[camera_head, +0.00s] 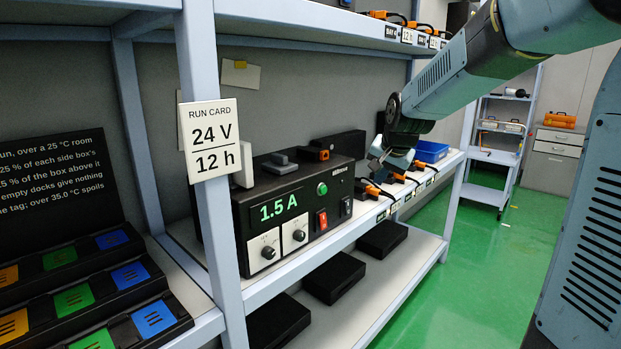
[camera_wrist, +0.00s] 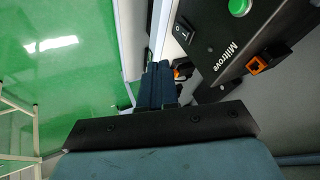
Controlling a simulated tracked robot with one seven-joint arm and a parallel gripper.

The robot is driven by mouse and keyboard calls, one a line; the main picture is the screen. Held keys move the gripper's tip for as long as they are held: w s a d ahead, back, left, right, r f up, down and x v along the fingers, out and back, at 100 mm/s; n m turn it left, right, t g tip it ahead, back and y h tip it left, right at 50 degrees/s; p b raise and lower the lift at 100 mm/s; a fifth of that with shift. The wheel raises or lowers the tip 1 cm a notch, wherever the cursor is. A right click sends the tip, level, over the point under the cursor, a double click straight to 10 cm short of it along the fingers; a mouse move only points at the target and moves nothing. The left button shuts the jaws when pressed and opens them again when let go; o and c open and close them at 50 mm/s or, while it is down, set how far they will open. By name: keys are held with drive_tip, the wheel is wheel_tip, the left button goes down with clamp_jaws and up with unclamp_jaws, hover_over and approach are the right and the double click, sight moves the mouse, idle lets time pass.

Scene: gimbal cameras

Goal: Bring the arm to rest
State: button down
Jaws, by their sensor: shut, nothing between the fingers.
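My arm (camera_head: 470,70) reaches in from the upper right of the head view. My gripper (camera_head: 378,165) is over the shelf, just right of the black power supply (camera_head: 300,215). In the wrist view my gripper (camera_wrist: 157,85) has its fingers together with nothing between them. The power supply's display reads 1.5 A and its green button (camera_head: 322,188) is lit. In the wrist view the power supply (camera_wrist: 222,35) lies to the right of the fingers. Whether the fingers touch anything on the shelf cannot be told.
A run card (camera_head: 212,140) reading 24 V, 12 h hangs on the rack post. Orange-tipped connectors (camera_head: 400,177) and a blue bin (camera_head: 431,151) sit close to the gripper. An upper shelf (camera_head: 300,22) runs above. The green floor (camera_head: 480,260) at right is clear.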

drive_tip(key=s+d+n, duration=0.1)
drive_tip(key=s+n, duration=0.2)
drive_tip(key=s, duration=1.2)
drive_tip(key=s+d+r+n+g+h, duration=0.1)
drive_tip(key=s+d+n, duration=0.1)
drive_tip(key=s, duration=1.4)
drive_tip(key=shift+d+n, duration=0.15)
drive_tip(key=shift+n, duration=0.35)
